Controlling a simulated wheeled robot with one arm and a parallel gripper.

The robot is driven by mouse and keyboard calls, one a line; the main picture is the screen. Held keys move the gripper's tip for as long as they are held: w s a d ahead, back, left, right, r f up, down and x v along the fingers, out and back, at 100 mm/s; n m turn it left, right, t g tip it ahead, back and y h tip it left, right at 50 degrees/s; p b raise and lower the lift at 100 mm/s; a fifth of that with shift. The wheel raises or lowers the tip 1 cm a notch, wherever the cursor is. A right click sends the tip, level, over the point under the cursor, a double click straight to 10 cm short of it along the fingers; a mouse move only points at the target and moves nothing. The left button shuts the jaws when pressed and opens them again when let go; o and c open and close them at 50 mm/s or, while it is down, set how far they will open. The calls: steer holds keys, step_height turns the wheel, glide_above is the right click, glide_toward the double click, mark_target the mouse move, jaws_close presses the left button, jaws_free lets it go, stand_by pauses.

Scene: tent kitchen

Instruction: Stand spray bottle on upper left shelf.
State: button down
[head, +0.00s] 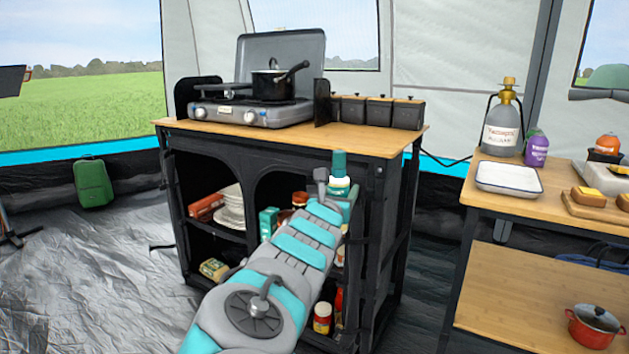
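A bottle with a dark green top and a white and green label (339,167), which looks like the spray bottle, stands out in front of the cabinet's right side, roughly upright. It is at the far end of my arm, and its lower part is hidden. The black cabinet (375,215) has open shelves.
A teal box (268,222) and small jars stand in the right compartment; my arm hides part of it. A yellow packet (213,269) lies on the lower left shelf. A stove (240,112) with a pot is on top. A side table (490,205) stands right.

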steer(key=s+d+f, duration=0.1)
steer(key=d+f, duration=0.3)
steer(key=f, duration=0.4)
steer(key=s+d+f, duration=0.1)
steer(key=d+f, duration=0.4)
steer(key=f, duration=0.2)
steer(key=shift+s+f+p, duration=0.2)
steer(key=shift+f+p, duration=0.1)
steer(key=shift+f, duration=0.1)
